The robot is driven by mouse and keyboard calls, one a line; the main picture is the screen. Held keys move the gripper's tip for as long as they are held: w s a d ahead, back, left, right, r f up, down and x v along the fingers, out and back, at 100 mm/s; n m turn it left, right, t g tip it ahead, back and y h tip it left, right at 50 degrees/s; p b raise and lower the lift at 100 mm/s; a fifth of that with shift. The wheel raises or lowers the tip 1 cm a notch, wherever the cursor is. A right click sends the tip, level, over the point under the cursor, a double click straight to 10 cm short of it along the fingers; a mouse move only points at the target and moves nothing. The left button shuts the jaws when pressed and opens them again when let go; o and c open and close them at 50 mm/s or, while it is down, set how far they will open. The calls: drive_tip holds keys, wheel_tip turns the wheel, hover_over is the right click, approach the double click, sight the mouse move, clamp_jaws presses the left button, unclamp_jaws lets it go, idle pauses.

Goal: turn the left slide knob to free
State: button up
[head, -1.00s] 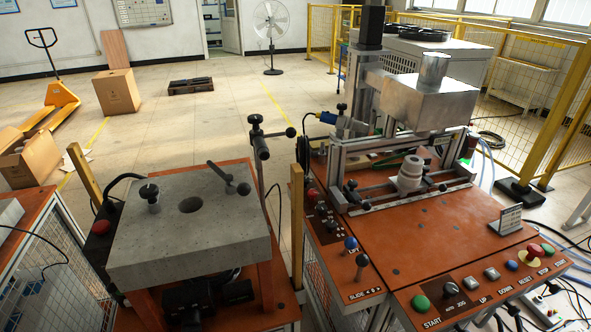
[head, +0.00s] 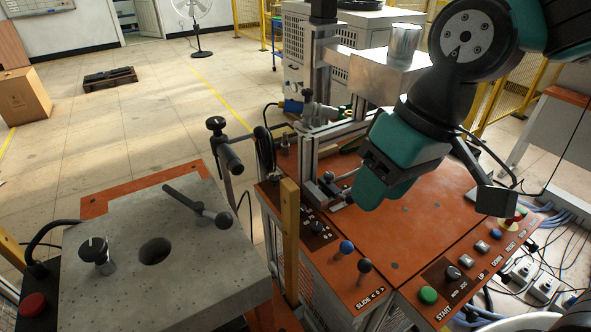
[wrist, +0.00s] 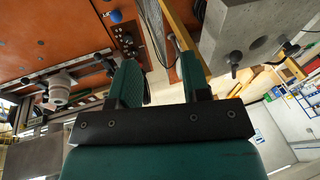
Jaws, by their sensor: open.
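My gripper (head: 366,172) hangs over the orange machine table (head: 440,215), beside the metal slide frame. In the wrist view its two green fingers (wrist: 160,68) are apart with nothing between them. A black clamp knob (head: 327,182) sits at the left end of the slide rail, just left of the fingers, apart from them as far as I can tell. Near the "SLIDE" label stand a black ball lever (head: 365,266) and a blue ball lever (head: 346,247). Which of these is the left slide knob I cannot read. My gripper hides the rail's right part in the head view.
A yellow post (head: 289,235) rises between the tables. A white stepped cylinder (wrist: 65,88) shows in the wrist view. Push buttons (head: 428,295) line the front edge.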

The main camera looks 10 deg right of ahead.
drive_tip(key=w+d+f+m+t+h+b, duration=0.15)
drive_tip(key=w+f+m, duration=0.3)
drive_tip(key=w, duration=0.75)
drive_tip(key=w+a+f+m+t+h+b, duration=0.1)
drive_tip(key=w+f+m+t+h, duration=0.3)
drive_tip(key=w, duration=0.8)
drive_tip(key=m+g+p, duration=0.1)
drive_tip(key=g+p, duration=0.1)
drive_tip(key=p, duration=0.2)
approach(329, 175)
drive_tip(key=shift+y, duration=0.35)
drive_tip(key=x, duration=0.9)
drive_tip(key=shift+d+r, duration=0.1)
drive_tip(key=shift+d, duration=0.15)
drive_tip(key=c, duration=0.6)
